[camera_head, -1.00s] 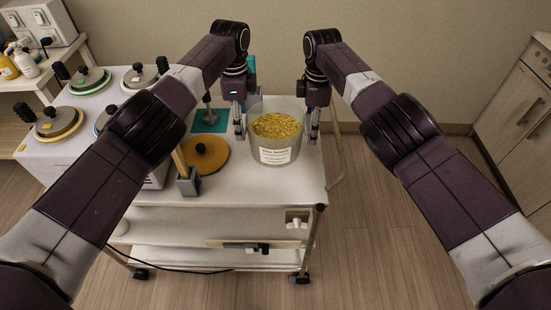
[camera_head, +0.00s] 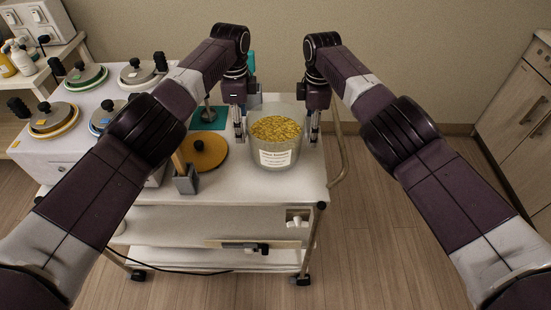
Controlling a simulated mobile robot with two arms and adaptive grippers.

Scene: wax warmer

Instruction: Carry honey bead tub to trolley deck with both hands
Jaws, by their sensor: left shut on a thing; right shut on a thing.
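The honey bead tub (camera_head: 275,143) is a clear round tub with golden beads and a white label. It is upright above or on the right part of the white trolley deck (camera_head: 230,188). I cannot tell whether its base touches the deck. My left gripper (camera_head: 240,133) is shut on the left side of the tub. My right gripper (camera_head: 314,133) is shut on its right side.
An orange-brown round lid (camera_head: 204,153) and a grey holder (camera_head: 186,180) are left of the tub. A teal mat (camera_head: 209,119) lies behind. A wax warmer (camera_head: 60,148) with several lidded pots fills the left. The trolley's handle (camera_head: 343,150) is at the right.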

